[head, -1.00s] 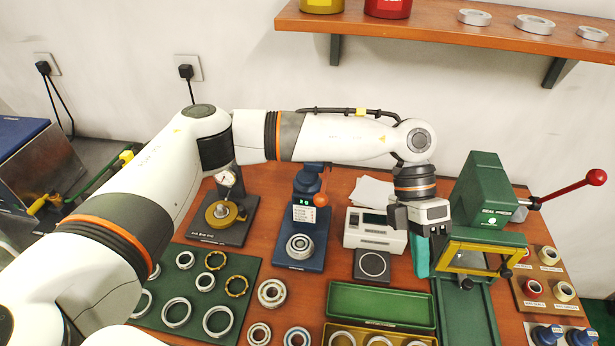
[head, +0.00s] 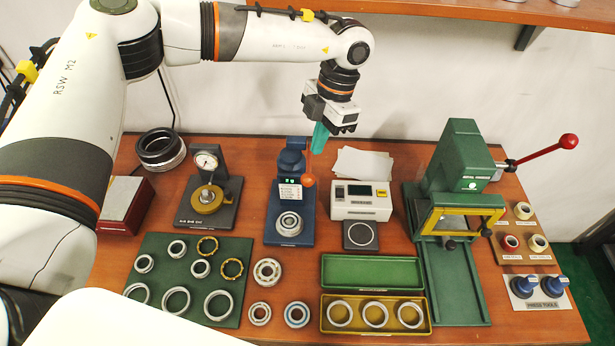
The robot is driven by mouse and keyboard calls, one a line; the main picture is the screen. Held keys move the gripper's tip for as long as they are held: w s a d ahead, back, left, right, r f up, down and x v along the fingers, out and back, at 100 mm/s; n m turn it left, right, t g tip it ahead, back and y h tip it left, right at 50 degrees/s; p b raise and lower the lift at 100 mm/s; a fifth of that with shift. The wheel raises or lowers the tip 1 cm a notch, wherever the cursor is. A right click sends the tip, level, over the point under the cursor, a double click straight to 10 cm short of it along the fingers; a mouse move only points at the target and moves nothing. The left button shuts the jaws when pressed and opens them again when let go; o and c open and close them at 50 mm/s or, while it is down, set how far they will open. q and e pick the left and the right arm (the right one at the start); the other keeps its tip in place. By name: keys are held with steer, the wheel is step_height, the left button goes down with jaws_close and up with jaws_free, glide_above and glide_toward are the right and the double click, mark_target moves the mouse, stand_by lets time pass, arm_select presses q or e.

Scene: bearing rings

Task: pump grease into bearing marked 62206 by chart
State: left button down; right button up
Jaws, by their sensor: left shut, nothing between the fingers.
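A blue bench device (head: 291,165), apparently the grease pump, stands at the middle back with a small lit text panel (head: 289,191), too small to read. An orange-knobbed lever (head: 309,181) hangs at its right side. A bearing (head: 289,222) sits on its base. More bearings lie in front: one with visible balls (head: 267,271), one at lower left (head: 260,313) and a blue-sealed one (head: 297,314). I cannot read any marking 62206. My left gripper (head: 320,137), with teal fingers, is shut and empty, above and just right of the lever knob. My right gripper is out of view.
A green mat (head: 236,246) holds several rings. A dial gauge stand (head: 209,190) is left, a white scale (head: 361,201) right. A green seal press (head: 456,165) with a red-knobbed lever stands farther right. Green (head: 371,272) and yellow (head: 326,317) trays lie in front.

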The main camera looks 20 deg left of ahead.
mark_target(309, 175)
arm_select(q)
steer(key=shift+f, duration=0.1)
steer(key=b+x, duration=0.2)
steer(key=x, duration=0.3)
steer(key=shift+f+b, duration=0.3)
steer(key=shift+b, duration=0.05)
steer(key=shift+s+a+f, duration=0.15)
steer(key=shift+s+f, duration=0.05)
steer(key=shift+f, duration=0.45)
steer(key=shift+f+b, duration=0.1)
steer(key=shift+b, duration=0.25)
